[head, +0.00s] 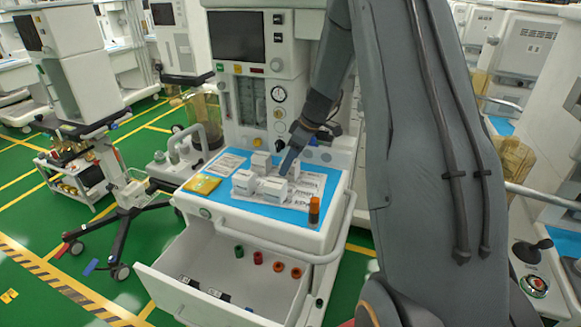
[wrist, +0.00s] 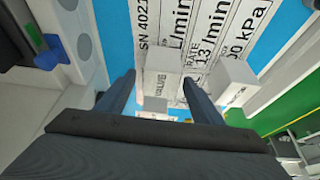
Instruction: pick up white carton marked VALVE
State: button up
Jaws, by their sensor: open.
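The white carton marked VALVE (wrist: 161,70) stands in the wrist view ahead of and between the two fingers of my gripper (wrist: 158,79). The fingers are apart, one to each side of the carton, with nothing clamped. I cannot tell whether the tips touch it. In the head view my gripper (head: 287,168) points down among several white cartons on the cart's blue top. The lettering there is too small to tell which is VALVE.
Another white carton (wrist: 236,82) stands close right of the VALVE carton. Printed label sheets lie beneath. On the blue top (head: 286,212) are a yellow packet (head: 202,184) and an orange-brown vial (head: 314,211). An open drawer (head: 215,310) juts out below.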

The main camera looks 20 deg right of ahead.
jog(key=shift+a+f, duration=0.1)
jog(key=shift+f, duration=0.15)
jog(key=c, duration=1.2)
jog(key=shift+o, duration=0.2)
jog(key=shift+r, duration=0.1)
